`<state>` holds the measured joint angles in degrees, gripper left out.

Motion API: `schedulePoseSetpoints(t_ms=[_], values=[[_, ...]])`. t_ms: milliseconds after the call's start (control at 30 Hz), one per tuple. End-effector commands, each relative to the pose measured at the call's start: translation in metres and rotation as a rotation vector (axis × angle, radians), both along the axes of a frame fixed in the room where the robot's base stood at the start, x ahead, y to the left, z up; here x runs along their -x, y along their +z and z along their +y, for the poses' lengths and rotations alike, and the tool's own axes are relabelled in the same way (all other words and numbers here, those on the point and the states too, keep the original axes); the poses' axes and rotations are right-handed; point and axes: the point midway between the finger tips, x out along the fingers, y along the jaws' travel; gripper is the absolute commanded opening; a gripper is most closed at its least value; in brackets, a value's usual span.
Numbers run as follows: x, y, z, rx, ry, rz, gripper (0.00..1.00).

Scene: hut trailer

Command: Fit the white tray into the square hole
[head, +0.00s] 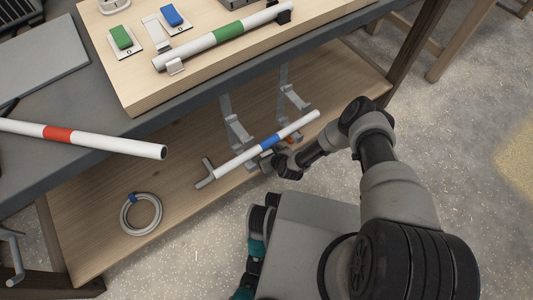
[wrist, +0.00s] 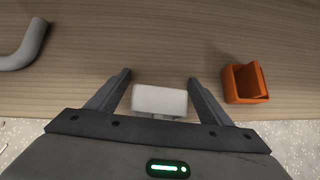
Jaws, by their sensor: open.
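A small white block-like piece (wrist: 160,99), which looks like the white tray, lies between the fingers of my gripper (wrist: 159,78) in the wrist view. The gripper is open, with a narrow gap on each side of the piece. In the head view my gripper (head: 276,160) is low over the wooden lower shelf, by a white pipe with a blue band (head: 238,157). The white piece cannot be made out there. I cannot pick out a square hole in either view.
An orange hollow holder (wrist: 243,84) stands right of my fingers. A grey bent pipe (wrist: 24,48) lies at the left. Grey brackets (head: 236,125) hang beside the lower shelf (head: 90,215); a coiled ring (head: 125,222) lies on it. A red-banded pipe (head: 110,144) overhangs the bench.

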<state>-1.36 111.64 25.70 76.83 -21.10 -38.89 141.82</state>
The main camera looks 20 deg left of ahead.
Motion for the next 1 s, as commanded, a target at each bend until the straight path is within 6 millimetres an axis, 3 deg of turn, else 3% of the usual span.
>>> schedulePoseSetpoints(t_ms=[200, 467, 767, 1000], values=[[0.000, 0.000, 0.000, 0.000, 0.000, 0.000, 0.73], [0.000, 0.000, 0.000, -0.001, 0.000, -0.001, 0.31], [-0.001, 0.001, 0.000, 0.000, -0.001, -0.001, 0.30], [-0.010, 0.013, 0.005, -0.002, 0.001, -0.003, 0.30]])
